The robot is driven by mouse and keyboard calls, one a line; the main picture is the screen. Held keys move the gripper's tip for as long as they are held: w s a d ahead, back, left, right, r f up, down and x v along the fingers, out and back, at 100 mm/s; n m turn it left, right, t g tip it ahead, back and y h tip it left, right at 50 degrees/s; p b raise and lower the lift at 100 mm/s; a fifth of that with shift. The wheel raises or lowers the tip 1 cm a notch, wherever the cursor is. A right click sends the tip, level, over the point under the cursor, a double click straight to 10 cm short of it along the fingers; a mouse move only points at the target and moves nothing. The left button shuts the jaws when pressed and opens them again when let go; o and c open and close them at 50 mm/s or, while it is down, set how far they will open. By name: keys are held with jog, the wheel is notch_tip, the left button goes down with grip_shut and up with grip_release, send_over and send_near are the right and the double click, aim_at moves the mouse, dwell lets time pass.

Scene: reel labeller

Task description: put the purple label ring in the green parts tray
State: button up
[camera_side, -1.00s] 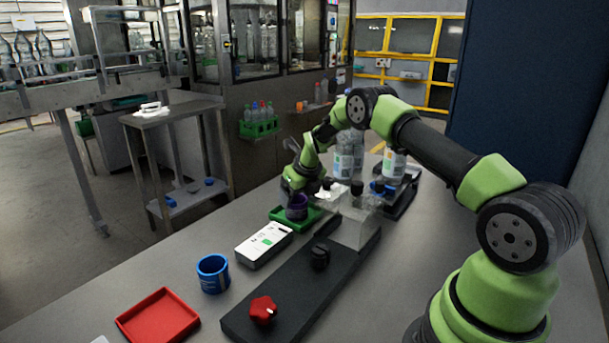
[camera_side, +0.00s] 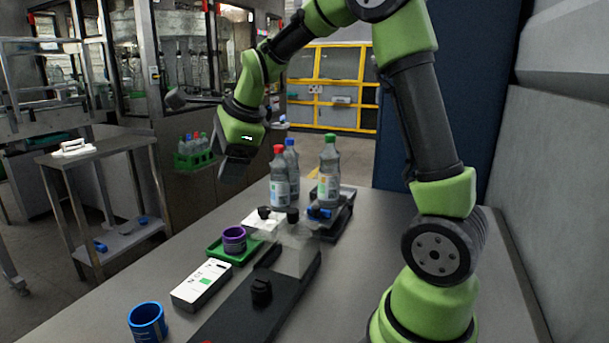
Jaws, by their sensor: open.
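The purple label ring (camera_side: 234,239) sits upright in the green parts tray (camera_side: 216,252), on the bench near the middle of the view. The tray's rim shows around the ring. My gripper (camera_side: 231,170) is raised well above the tray and apart from the ring. It is open, with nothing visible in it. Its fingers are dark and partly overlap in this view, so the gap between them is hard to see.
A white-topped device (camera_side: 202,285) and a blue ring (camera_side: 147,322) stand in front of the tray. The black labeller base (camera_side: 235,310) with a clear block is right of it. Several bottles (camera_side: 279,180) stand behind. The bench's right side is clear.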

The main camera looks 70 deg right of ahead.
jog(key=s+a+r+n, duration=0.1)
jog(key=s+a+n, duration=0.2)
jog(key=s+n, duration=0.3)
jog(key=s+a+r+n+t+y, duration=0.1)
jog(key=s+a+n, duration=0.3)
jog(key=s+n, duration=0.3)
jog(key=s+a+r+n+y, duration=0.1)
jog(key=s+a+r+n, duration=0.1)
jog(key=s+a+n, duration=0.2)
jog(key=s+n, duration=0.3)
jog(key=n, duration=0.1)
jog(key=shift+s+a+n+t, duration=0.2)
jog(key=shift+n+t, duration=0.1)
jog(key=shift+n, duration=0.1)
